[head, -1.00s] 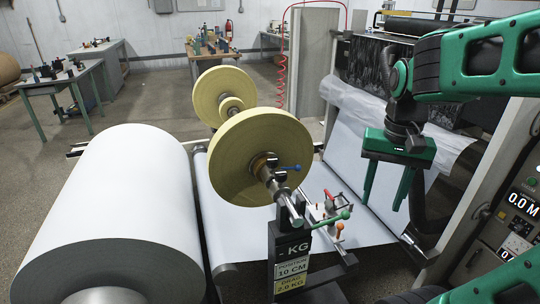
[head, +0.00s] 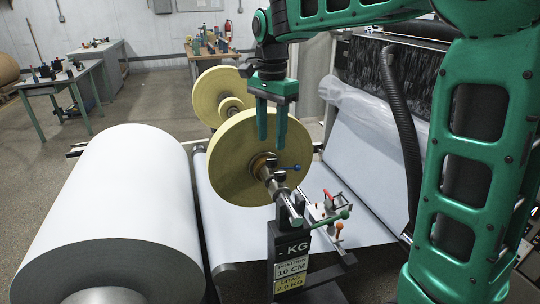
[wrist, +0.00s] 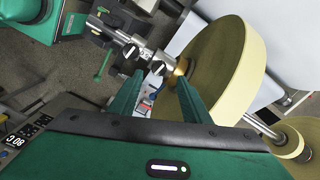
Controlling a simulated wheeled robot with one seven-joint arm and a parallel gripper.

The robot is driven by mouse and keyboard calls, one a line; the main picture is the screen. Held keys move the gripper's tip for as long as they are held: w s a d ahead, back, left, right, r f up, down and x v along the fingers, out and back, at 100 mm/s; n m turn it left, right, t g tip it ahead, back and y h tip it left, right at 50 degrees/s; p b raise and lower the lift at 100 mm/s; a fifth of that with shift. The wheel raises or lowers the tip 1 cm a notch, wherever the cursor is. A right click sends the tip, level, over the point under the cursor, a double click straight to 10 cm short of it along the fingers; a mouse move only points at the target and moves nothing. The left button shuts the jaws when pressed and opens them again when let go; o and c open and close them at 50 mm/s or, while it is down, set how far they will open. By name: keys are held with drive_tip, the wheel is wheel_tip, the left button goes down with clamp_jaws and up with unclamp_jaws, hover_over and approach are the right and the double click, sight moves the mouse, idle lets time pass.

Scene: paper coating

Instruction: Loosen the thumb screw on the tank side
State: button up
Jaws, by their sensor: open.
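A silver shaft (head: 282,197) sticks out of the hub of the front yellow roll (head: 238,165) and carries collars and clamps. In the wrist view, two dark knobs, one on the left (wrist: 131,51) and one on the right (wrist: 158,68), sit on this shaft. I cannot tell which, if either, is the tank-side thumb screw. My gripper (head: 272,143) is open and empty, pointing down above the hub. In the wrist view its fingers (wrist: 160,78) spread either side of the shaft, apparently short of it.
A black stand with a KG sign (head: 291,248) holds the shaft. A green handle (head: 337,216) and an orange knob (head: 339,227) stick out right of it. A large white roll (head: 115,210) fills the left. A second yellow roll (head: 215,84) stands behind.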

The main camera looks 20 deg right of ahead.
sight(271, 159)
drive_tip(key=shift+f, duration=3.2)
drive_tip(key=c, duration=1)
